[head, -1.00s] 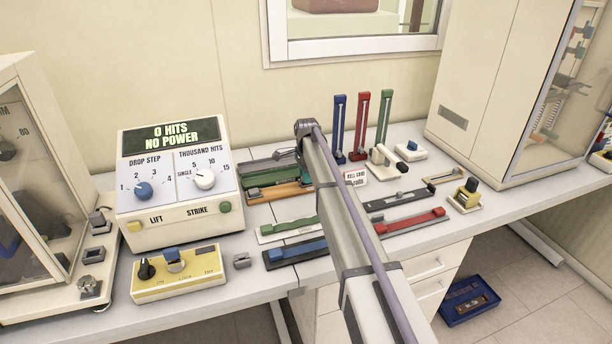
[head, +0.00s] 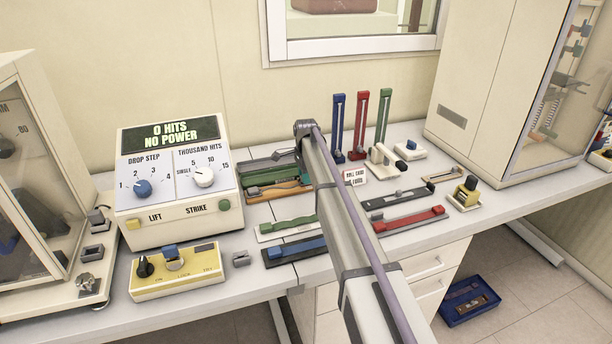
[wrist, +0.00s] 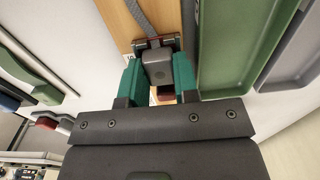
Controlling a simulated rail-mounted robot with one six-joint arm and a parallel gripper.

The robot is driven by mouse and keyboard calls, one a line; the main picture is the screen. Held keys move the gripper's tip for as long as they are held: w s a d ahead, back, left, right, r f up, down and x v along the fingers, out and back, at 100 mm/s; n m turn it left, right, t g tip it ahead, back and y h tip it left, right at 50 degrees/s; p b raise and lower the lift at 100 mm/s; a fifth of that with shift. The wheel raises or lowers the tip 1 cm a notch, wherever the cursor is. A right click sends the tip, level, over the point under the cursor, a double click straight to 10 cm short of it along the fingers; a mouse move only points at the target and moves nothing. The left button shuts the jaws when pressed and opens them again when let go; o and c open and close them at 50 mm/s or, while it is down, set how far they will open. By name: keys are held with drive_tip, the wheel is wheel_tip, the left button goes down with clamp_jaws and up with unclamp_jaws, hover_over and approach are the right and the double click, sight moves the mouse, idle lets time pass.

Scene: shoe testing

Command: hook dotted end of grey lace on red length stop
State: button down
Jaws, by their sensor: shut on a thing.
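My gripper (wrist: 160,78) has green fingers closed on a grey block in the wrist view. The grey block (wrist: 156,66) sits at the end of a grey lace (wrist: 150,18), over an orange board (wrist: 122,22). No dots show clearly on it. In the head view the orange board (head: 282,191) lies left of my arm, whose end is mostly hidden there. A flat red fixture (head: 408,222) with a red block at its right end lies right of my arm. A red upright (head: 360,125) stands behind; I cannot tell which is the length stop.
Blue (head: 338,127) and green (head: 384,115) uprights stand at the back. A black fixture (head: 400,198) lies behind the flat red one. The control box (head: 178,185) stands at the left.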

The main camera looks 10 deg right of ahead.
drive_tip(key=shift+s+f, duration=0.3)
drive_tip(key=shift+s, duration=0.15)
drive_tip(key=c, duration=1)
unclamp_jaws()
drive_tip(key=shift+s, duration=0.1)
drive_tip(key=shift+o, duration=1.1)
wheel_tip(320, 180, up, 12)
drive_tip(key=p, duration=1.2)
drive_tip(key=shift+w+f, duration=0.15)
drive_tip(key=shift+w, duration=0.25)
drive_tip(key=shift+f, duration=0.15)
drive_tip(key=s+a+n, duration=0.2)
drive_tip(key=s+n, duration=1.4)
drive_tip(key=s, duration=2.4)
drive_tip(key=shift+s+f+n+b, duration=0.3)
drive_tip(key=shift+s+b, duration=0.1)
drive_tip(key=shift+b, duration=0.05)
